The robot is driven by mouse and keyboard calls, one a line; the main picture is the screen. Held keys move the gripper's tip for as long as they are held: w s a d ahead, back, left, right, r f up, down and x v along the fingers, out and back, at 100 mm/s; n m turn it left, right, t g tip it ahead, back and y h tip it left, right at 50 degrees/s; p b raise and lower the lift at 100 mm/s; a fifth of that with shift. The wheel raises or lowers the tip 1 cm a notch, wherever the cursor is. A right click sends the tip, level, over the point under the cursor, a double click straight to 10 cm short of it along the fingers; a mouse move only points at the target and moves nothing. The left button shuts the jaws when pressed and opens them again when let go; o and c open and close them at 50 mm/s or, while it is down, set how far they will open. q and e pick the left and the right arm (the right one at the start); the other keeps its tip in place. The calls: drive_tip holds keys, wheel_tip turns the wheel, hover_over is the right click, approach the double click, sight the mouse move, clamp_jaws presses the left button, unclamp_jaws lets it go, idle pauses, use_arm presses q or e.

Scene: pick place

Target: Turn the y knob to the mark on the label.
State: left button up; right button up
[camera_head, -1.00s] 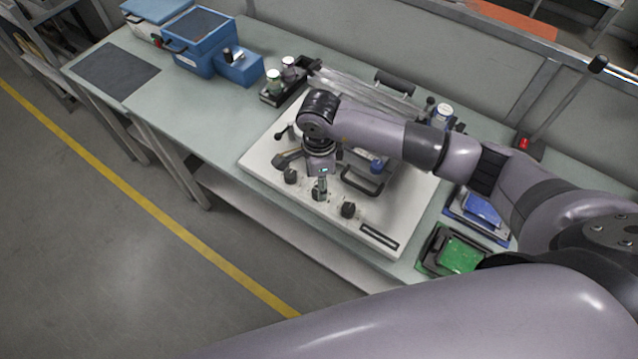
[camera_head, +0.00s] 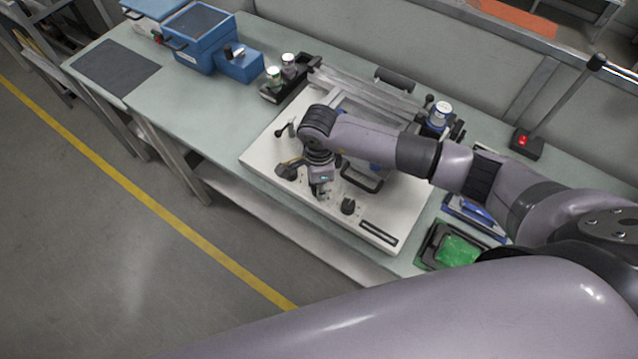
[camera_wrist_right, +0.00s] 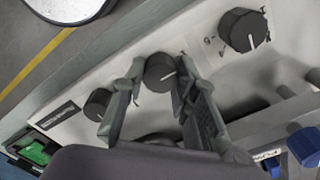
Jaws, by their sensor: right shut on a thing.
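A pale panel (camera_head: 262,158) on the bench carries three dark round knobs in a row. The middle knob (camera_wrist_right: 157,76) sits between the fingers of my right gripper (camera_wrist_right: 160,67); its white pointer line shows towards the right. My right gripper is shut on this knob, and in the head view the gripper (camera_head: 320,190) hides most of it. Another knob (camera_wrist_right: 243,30) with a white line and marks around it is at the upper right of the wrist view. The third knob (camera_wrist_right: 98,104) is at the left. The letters are too small to tell which is y. My left gripper is not in view.
A black handle (camera_head: 362,182) stands on the panel close behind my right gripper. A dark slot (camera_head: 379,232) is at the panel's right. A tray with a green board (camera_head: 459,250), a blue bin (camera_head: 200,40) and jars (camera_head: 274,76) are around it.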

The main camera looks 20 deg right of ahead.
clamp_jaws()
drive_tip(key=shift+m, duration=0.3)
drive_tip(key=m+b, duration=0.2)
drive_tip(key=m, duration=0.1)
drive_tip(key=shift+f, duration=0.1)
drive_tip(key=m+b, duration=0.2)
drive_tip(key=m, duration=0.3)
idle(0.4)
drive_tip(key=o, duration=0.6)
unclamp_jaws()
